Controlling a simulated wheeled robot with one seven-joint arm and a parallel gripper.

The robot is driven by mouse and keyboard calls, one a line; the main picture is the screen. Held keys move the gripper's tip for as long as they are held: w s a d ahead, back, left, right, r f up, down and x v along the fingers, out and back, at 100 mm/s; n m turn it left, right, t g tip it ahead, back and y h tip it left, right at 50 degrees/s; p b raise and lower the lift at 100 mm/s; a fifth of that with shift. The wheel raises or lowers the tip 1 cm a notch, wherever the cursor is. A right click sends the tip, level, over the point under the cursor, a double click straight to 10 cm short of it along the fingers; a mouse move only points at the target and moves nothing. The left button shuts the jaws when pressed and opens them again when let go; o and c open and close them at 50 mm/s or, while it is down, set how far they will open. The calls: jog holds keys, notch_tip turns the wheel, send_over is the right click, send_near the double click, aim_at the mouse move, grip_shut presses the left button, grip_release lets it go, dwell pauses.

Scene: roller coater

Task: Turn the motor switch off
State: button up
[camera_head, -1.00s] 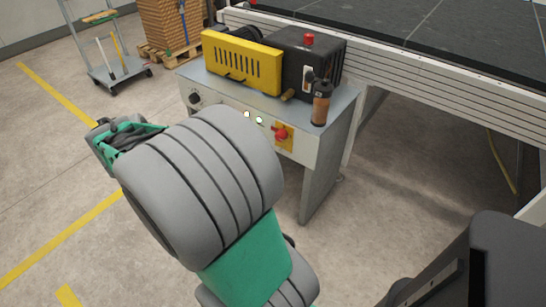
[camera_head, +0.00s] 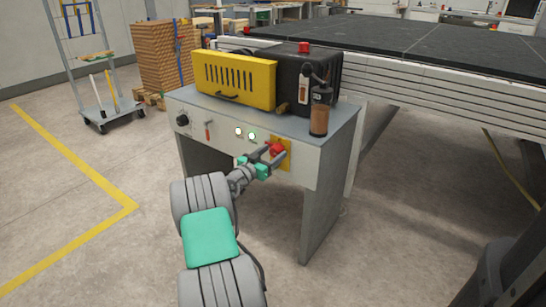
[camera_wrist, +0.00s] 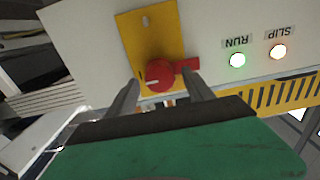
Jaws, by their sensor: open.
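A red rotary switch (camera_head: 277,148) with a short handle sits on a yellow plate (camera_head: 287,163) at the right of the control panel. The wrist view shows this red knob (camera_wrist: 160,75) close up and upside down, with its handle pointing right and a white mark on its left side. My gripper (camera_head: 269,157) is at the knob. In the wrist view its open fingers (camera_wrist: 160,84) stand either side of the knob, the right one near the handle. I cannot tell whether they touch it. No motor label is readable.
The panel (camera_head: 225,131) also has a black knob (camera_head: 182,120), a small red-tipped lever (camera_head: 208,130) and lit RUN (camera_wrist: 237,60) and SLIP (camera_wrist: 278,51) lamps. A yellow vented cover (camera_head: 235,80) and a brown bottle (camera_head: 319,115) stand on top. Floor in front is clear.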

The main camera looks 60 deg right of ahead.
jog(key=shift+d, duration=0.4)
jog(key=shift+c, duration=0.2)
grip_shut()
